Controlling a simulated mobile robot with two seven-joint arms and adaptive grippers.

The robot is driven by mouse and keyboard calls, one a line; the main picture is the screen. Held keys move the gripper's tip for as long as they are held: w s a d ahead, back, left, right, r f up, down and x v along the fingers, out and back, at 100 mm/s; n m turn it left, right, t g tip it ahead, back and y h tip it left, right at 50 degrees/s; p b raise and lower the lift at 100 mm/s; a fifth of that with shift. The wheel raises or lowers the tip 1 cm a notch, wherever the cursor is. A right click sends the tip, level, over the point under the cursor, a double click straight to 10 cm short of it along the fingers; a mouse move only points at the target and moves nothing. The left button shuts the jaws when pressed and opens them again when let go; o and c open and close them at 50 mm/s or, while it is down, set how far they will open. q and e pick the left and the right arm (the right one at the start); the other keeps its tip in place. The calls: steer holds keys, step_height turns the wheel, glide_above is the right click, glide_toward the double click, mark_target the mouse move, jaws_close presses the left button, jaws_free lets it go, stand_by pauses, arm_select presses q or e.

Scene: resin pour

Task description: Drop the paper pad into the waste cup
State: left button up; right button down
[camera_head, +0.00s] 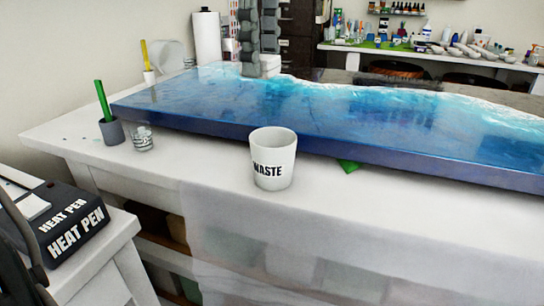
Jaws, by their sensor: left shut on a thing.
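The white waste cup (273,160), lettered "WASTE", stands upright on the white table in front of the blue resin slab. My left gripper (22,240) is dark and partly cut off at the lower left edge, in front of the heat pen box. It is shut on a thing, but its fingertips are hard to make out. A small white flat piece (33,207), which looks like the paper pad, shows beside it over the box top. I cannot tell where they touch. The cup is well to the right of the gripper. The cup's inner floor is hidden.
The heat pen box (75,229) sits on a low white stand at the left. A grey holder (111,131) with a green tool and a small clear cup (142,138) stand left of the waste cup. The blue resin slab (340,120) fills the table behind.

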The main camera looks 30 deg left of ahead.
arm_select(q)
steer(key=shift+f, duration=2.55)
steer(key=o, duration=1.3)
steer(key=shift+r, duration=6.05)
